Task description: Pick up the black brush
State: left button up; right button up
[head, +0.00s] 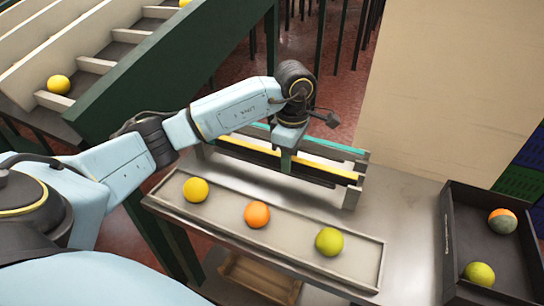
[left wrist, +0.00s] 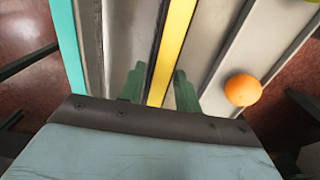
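My left gripper (head: 287,162) points down over a low rack with teal and yellow strips. In the left wrist view its two green fingers (left wrist: 159,90) are apart, one on each side of the yellow strip (left wrist: 173,50), with no object clearly clamped between them. I cannot tell whether they touch the rack. A long dark bar (head: 318,181) runs along the rack's front under the yellow strip; I cannot tell whether it is the black brush. No other brush shows clearly. My right gripper is not in view.
A tray (head: 365,275) in front of the rack holds a yellow, an orange (head: 257,214) and a green fruit. A dark crate (head: 452,215) with two fruits stands at the right. A sloped chute (head: 110,48) is at the upper left. The metal table between tray and crate is clear.

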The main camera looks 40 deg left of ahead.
pick_arm(q)
grip_shut()
jog(key=shift+r, duration=0.1)
